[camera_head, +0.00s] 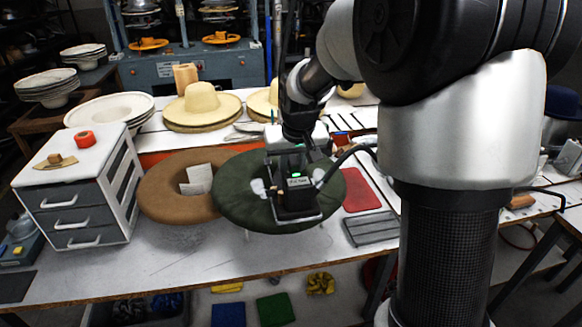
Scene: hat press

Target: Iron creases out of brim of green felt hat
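The green felt hat (235,205) lies on the white worktable, with its dark green brim spread as a wide oval. My gripper (292,205) is directly over the right-middle part of the hat, pointing down. A dark block-like body with a small green light and a pale metal edge is at the gripper's end, low over the brim. I cannot tell whether this is an iron, or whether it touches the felt. The fingertips are hidden, so their opening is not visible. The hat's middle is mostly covered by my gripper. Creases cannot be made out.
A brown hat (165,188) with white paper touches or overlaps the green hat's left. A white drawer unit (90,185) stands at left. A red pad (357,190) and grey rack (371,229) lie right. Straw hats (203,106) are behind. The front table strip is clear.

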